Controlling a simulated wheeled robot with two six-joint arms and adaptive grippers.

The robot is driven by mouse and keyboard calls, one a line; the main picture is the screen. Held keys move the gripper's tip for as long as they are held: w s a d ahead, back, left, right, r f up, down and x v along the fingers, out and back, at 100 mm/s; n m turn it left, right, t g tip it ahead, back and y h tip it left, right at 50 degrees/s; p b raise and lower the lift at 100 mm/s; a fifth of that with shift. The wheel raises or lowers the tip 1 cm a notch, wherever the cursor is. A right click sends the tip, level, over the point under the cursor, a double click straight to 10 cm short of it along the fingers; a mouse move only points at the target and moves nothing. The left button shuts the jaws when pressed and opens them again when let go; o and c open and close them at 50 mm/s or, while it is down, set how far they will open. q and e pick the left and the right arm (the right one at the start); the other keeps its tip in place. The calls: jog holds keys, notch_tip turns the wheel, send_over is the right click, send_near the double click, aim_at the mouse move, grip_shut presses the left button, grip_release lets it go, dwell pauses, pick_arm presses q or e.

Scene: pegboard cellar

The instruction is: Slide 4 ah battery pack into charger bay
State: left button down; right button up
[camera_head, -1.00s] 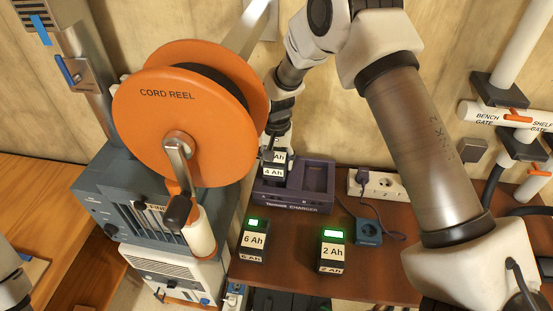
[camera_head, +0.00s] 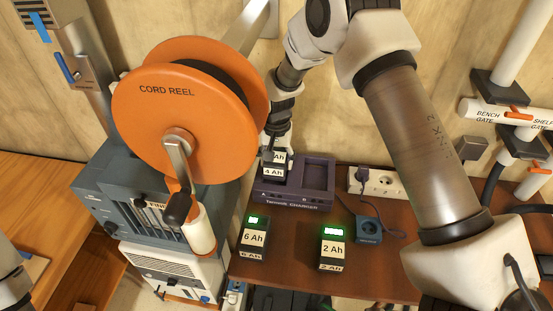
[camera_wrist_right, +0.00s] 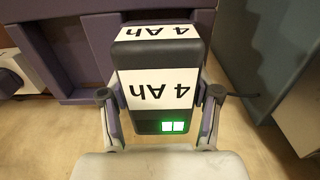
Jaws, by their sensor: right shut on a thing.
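The dark 4 Ah battery pack (camera_head: 274,172) is at the left bay of the purple charger (camera_head: 318,203); the right bay (camera_head: 314,175) is empty. My right gripper (camera_wrist_right: 160,105) is shut on the pack, one finger on each side. The pack (camera_wrist_right: 160,65) shows white 4 Ah labels and a green light in the right wrist view. The charger (camera_wrist_right: 60,45) lies beyond it there. I cannot tell how deep the pack sits in the bay. My left gripper is not in view.
A 6 Ah pack (camera_head: 254,238) and a 2 Ah pack (camera_head: 332,248) stand on the brown bench (camera_head: 290,274) in front of the charger. The orange cord reel (camera_head: 160,110) stands close on the left. A power strip (camera_head: 383,186) and blue plug box (camera_head: 368,231) are right.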

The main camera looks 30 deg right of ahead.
aim_at(277, 154)
jog(key=shift+f, duration=0.55)
dwell(0.6)
jog(key=o, duration=1.3)
jog(key=shift+r+p, duration=2.3)
jog(key=shift+r, duration=0.7)
